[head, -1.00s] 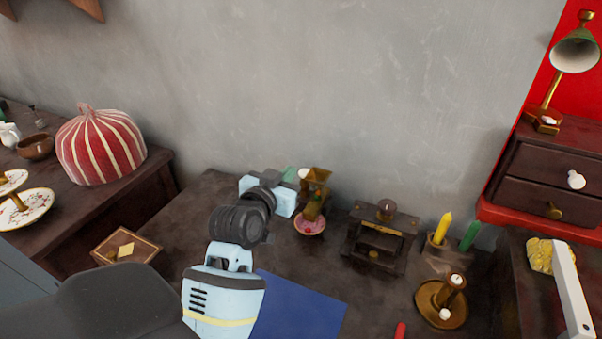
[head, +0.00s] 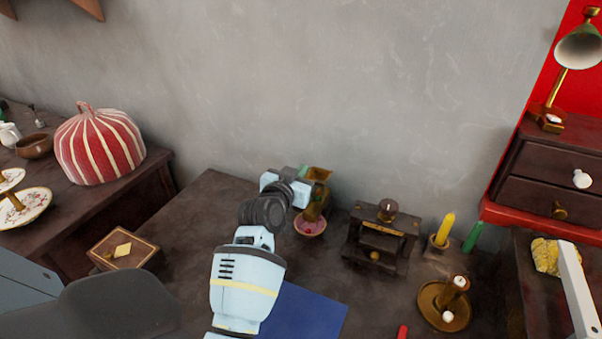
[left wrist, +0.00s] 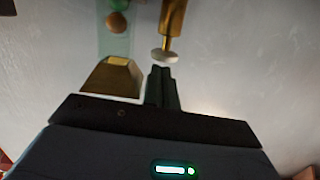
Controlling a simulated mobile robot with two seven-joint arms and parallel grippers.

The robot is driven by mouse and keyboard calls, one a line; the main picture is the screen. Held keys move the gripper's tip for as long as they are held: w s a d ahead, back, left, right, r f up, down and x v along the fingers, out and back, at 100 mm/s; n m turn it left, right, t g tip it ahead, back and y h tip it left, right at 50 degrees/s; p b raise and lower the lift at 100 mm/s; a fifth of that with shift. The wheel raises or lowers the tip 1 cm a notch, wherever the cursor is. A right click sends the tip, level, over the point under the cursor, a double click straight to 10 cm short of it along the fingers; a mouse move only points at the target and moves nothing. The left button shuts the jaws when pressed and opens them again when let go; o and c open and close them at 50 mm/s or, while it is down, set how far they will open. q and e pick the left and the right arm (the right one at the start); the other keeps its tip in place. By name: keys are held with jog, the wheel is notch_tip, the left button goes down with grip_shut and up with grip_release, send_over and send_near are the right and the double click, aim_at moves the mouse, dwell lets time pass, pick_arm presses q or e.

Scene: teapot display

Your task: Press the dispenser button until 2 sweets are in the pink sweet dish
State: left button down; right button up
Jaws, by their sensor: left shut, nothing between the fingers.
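The brass dispenser (head: 318,174) stands on the dark table against the wall, partly hidden by my left gripper. The pink sweet dish (head: 310,228) sits at its foot; I cannot make out how many sweets are in it. In the left wrist view, a pale round button (left wrist: 164,56) ends a brass rod, beside a clear tube with an orange sweet (left wrist: 117,22) and a greenish one above. My left gripper (left wrist: 162,84) is shut and empty, its tips just below the button; I cannot tell whether they touch. My right gripper is not in view.
A blue mat (head: 305,312) lies in front of the dish.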

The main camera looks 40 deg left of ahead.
pick_arm(q)
jog(key=shift+f, duration=1.15)
notch_tip(320, 180, up, 5)
jog(key=p, duration=0.5)
jog(key=f+v, duration=0.1)
jog(key=v, duration=0.9)
jog(key=shift+s+r, duration=0.2)
jog(key=shift+r, duration=0.1)
jog(key=shift+d, duration=0.15)
